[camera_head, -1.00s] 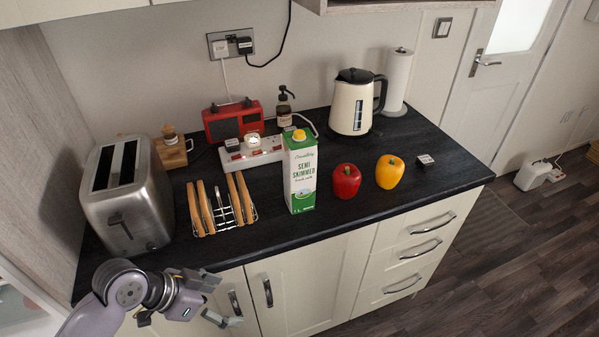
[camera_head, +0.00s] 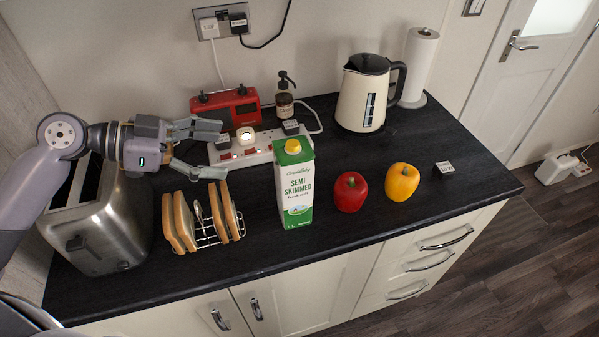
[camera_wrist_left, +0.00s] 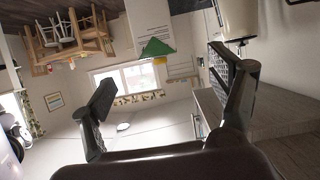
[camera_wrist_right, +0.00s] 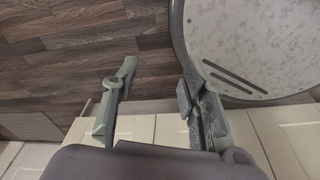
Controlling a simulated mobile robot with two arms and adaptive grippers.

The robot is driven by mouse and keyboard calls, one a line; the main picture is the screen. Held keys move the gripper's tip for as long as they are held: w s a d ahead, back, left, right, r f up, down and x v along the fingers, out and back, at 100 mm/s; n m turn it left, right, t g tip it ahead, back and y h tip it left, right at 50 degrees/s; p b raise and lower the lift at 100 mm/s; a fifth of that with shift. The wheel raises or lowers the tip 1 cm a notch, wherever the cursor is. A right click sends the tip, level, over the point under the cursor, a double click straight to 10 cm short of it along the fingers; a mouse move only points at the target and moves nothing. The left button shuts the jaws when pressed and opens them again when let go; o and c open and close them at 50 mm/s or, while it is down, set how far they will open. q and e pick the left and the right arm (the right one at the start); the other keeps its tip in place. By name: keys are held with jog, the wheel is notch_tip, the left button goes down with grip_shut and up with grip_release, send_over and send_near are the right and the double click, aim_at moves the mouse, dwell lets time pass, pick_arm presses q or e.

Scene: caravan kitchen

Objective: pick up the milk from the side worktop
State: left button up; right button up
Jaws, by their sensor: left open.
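The milk (camera_head: 295,188) is a white and green carton with a yellow cap, standing upright on the dark side worktop (camera_head: 300,255). My left gripper (camera_head: 222,150) is open and empty, left of the carton's upper part, with its fingers pointing right towards it and a clear gap between. In the left wrist view the milk (camera_wrist_left: 150,22) shows upside down at the top, beyond the spread fingers (camera_wrist_left: 165,72). My right gripper (camera_wrist_right: 156,68) shows only in its own wrist view, with its fingers apart and nothing between them, above cabinet fronts and wooden floor.
A toast rack (camera_head: 205,222) with toast stands below my left gripper, a toaster (camera_head: 95,225) to its left. A power strip (camera_head: 262,145), red radio (camera_head: 228,108) and soap bottle (camera_head: 285,100) lie behind. Red pepper (camera_head: 350,192), yellow pepper (camera_head: 402,182) and kettle (camera_head: 360,98) are right of the milk.

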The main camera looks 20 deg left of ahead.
aim_at(275, 161)
jog(key=s+g, duration=0.1)
jog(key=s, duration=0.7)
pick_arm(q)
jog(key=x, duration=0.3)
jog(key=p+x, duration=0.1)
jog(key=x, duration=0.5)
jog(key=shift+s+d+p, duration=0.25)
jog(key=shift+d+p, duration=0.1)
jog(key=shift+d, duration=0.25)
jog(key=shift+w+d+f, duration=0.15)
jog(key=shift+d, duration=0.1)
jog(key=shift+w+d+f, duration=0.3)
jog(key=shift+d+f, duration=0.05)
jog(key=shift+f, duration=0.05)
jog(key=x, duration=0.3)
jog(key=shift+f+p, duration=0.3)
jog(key=shift+f, duration=0.05)
jog(key=shift+w+d+f, duration=0.3)
jog(key=shift+w+d, duration=0.05)
jog(key=shift+d, duration=0.05)
jog(key=shift+s, duration=0.1)
jog(key=shift+c, duration=0.4)
grip_shut()
jog(key=shift+a+r, duration=0.1)
jog(key=shift+r, duration=0.05)
pick_arm(e)
jog(key=w, duration=0.1)
jog(key=w+r, duration=0.2)
jog(key=shift+w, duration=0.25)
